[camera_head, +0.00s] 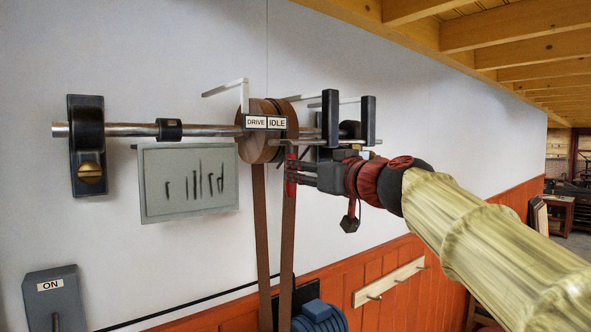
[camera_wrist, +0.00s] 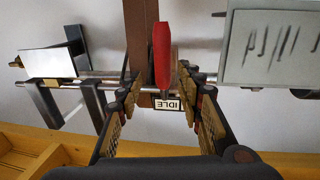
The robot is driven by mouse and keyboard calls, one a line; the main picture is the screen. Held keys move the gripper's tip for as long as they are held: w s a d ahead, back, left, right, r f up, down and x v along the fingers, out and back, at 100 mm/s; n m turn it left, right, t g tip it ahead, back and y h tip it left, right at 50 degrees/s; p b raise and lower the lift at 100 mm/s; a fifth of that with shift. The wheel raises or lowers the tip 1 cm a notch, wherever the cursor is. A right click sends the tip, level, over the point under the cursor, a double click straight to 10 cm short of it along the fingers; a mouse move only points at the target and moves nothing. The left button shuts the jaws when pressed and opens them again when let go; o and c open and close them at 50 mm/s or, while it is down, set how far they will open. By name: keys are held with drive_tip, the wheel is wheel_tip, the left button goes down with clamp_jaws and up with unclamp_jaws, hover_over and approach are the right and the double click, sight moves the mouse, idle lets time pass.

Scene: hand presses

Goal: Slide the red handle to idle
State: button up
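The red handle (camera_head: 291,180) hangs below the shaft under the signs, at the fingertips of my gripper (camera_head: 298,172). In the wrist view the red handle (camera_wrist: 161,55) stands between my spread fingers (camera_wrist: 158,88), with a visible gap on each side. My gripper is open around it. The DRIVE sign (camera_head: 256,122) and the IDLE sign (camera_head: 277,123) sit side by side in front of the wooden pulleys (camera_head: 251,146). The handle is below the IDLE sign in the head view. The IDLE sign appears upside down in the wrist view (camera_wrist: 168,104). My fingers partly hide the handle's mounting.
A brown belt (camera_head: 262,240) runs down from the pulleys to a blue motor (camera_head: 319,316). Black brackets (camera_head: 368,120) stand close above my gripper. A grey panel (camera_head: 188,182) hangs left. An ON box (camera_head: 54,300) is at lower left. Wooden beams run overhead.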

drive_tip(key=v, duration=0.6)
drive_tip(key=shift+s+d, duration=0.1)
drive_tip(key=shift+s, duration=0.1)
